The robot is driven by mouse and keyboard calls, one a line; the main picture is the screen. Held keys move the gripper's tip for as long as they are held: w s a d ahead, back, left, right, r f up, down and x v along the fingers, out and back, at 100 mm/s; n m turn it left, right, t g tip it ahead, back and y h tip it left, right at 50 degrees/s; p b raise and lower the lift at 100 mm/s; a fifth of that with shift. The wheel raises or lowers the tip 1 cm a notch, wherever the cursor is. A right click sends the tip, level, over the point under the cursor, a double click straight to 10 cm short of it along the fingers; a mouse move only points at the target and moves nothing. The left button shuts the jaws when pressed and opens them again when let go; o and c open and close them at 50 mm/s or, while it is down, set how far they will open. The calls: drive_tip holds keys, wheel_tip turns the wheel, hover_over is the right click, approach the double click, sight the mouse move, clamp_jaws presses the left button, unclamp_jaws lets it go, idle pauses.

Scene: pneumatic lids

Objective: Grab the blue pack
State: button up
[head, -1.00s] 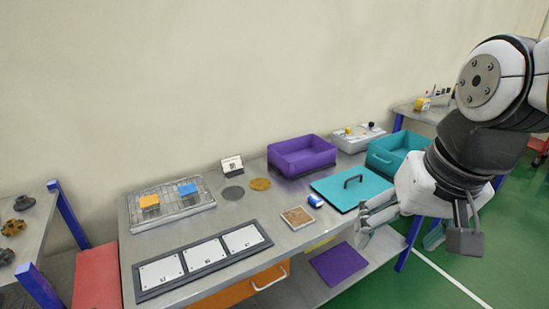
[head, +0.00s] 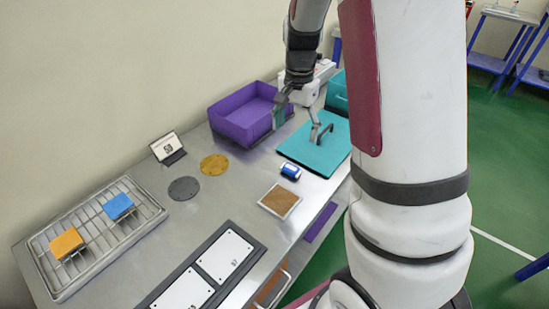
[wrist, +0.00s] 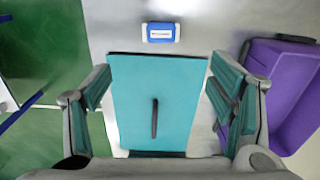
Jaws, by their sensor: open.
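A small blue pack with white ends (head: 290,171) lies on the metal table, near the teal lid's corner. In the wrist view the pack (wrist: 160,32) shows a white label and lies beyond the lid's far edge. My gripper (head: 298,123) is over the teal lid (head: 332,158), with its fingers wide apart and nothing between them. In the wrist view the gripper (wrist: 160,76) has the lid and its dark handle (wrist: 154,118) in the space between its fingers. The pack is apart from both fingers. A plain blue block (head: 118,206) lies on the wire rack.
A purple bin (head: 232,126) stands beside my gripper. A cork-brown square tile (head: 279,201) lies near the pack. A yellow disc (head: 214,164), a grey disc (head: 184,188) and a small sign (head: 167,146) are farther left. The wire rack (head: 150,210) also holds an orange block (head: 66,243).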

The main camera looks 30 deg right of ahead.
sight(292, 166)
wheel_tip(292, 166, down, 14)
drive_tip(key=shift+a+r+b, duration=0.1)
drive_tip(key=shift+r+b, duration=0.05)
drive_tip(key=shift+b, duration=0.25)
idle(0.3)
drive_tip(key=c, duration=1)
